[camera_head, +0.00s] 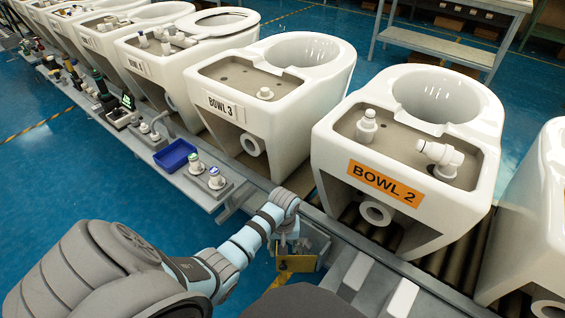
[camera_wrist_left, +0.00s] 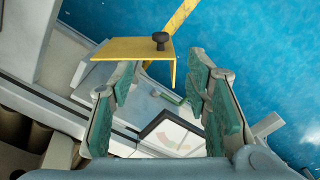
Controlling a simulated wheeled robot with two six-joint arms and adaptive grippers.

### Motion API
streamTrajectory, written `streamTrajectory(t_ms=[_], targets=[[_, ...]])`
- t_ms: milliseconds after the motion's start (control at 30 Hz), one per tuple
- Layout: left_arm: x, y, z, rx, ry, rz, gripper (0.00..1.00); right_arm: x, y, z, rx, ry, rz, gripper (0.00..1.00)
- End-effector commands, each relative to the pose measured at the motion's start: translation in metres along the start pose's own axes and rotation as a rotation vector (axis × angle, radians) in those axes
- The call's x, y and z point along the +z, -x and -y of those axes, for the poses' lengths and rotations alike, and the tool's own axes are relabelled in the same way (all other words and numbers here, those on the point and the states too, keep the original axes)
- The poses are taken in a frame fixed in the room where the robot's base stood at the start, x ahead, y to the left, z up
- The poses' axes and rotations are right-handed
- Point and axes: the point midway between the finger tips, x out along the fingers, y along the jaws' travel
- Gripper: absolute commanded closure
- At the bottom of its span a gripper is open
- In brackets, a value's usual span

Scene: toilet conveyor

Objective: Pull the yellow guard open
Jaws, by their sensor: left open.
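The yellow guard (camera_head: 300,264) is a small bent plate on a grey box at the front edge of the conveyor. In the left wrist view the guard (camera_wrist_left: 118,48) lies just beyond my fingertips, its folded edge facing right. A black knob (camera_wrist_left: 160,38) stands on it near its right corner. My left gripper (camera_head: 290,243) is at the guard, partly covering it in the head view. In the wrist view the gripper (camera_wrist_left: 163,75) is open, with nothing between its fingers. The knob is apart from both fingers. My right gripper is not in view.
Bowl 2 (camera_head: 334,192) and Bowl 3 (camera_head: 204,82) stand on the conveyor behind my left gripper. A blue tray (camera_head: 175,155) and several small parts sit on the ledge at left. A dial face (camera_wrist_left: 174,134) shows below the guard.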

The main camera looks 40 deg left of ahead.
Motion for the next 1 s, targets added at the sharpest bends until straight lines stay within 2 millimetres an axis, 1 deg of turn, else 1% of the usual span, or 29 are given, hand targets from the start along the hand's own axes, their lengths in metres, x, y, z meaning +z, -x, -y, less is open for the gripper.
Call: streamTrajectory(t_ms=[33, 167, 200, 300, 367, 400, 500, 600, 833, 1000], targets=[[0.001, -0.019, 0.001, -0.002, 0.0, 0.004, 0.56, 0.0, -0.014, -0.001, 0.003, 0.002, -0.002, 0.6], [0.002, -0.06, 0.001, -0.002, -0.002, 0.004, 0.56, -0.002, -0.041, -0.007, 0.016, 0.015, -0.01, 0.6], [0.002, -0.073, 0.001, -0.001, -0.002, 0.003, 0.56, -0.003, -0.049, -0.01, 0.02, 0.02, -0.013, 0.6], [0.002, -0.103, 0.001, -0.002, -0.003, 0.004, 0.56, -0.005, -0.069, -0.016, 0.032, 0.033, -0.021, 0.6], [0.002, -0.117, 0.001, -0.002, -0.003, 0.004, 0.56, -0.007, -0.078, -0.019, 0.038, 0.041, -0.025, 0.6], [0.002, -0.123, 0.001, -0.002, -0.004, 0.003, 0.56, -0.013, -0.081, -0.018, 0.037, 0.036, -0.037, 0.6], [0.002, -0.133, 0.001, -0.002, -0.004, 0.002, 0.56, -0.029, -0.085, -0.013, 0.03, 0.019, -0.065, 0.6], [0.002, -0.137, 0.001, -0.002, -0.005, 0.002, 0.56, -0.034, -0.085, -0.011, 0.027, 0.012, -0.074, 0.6], [0.002, -0.136, 0.001, -0.002, -0.005, 0.001, 0.56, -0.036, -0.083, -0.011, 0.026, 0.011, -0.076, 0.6], [0.002, -0.136, 0.001, -0.002, -0.005, 0.002, 0.84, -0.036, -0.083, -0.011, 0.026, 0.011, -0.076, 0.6]])
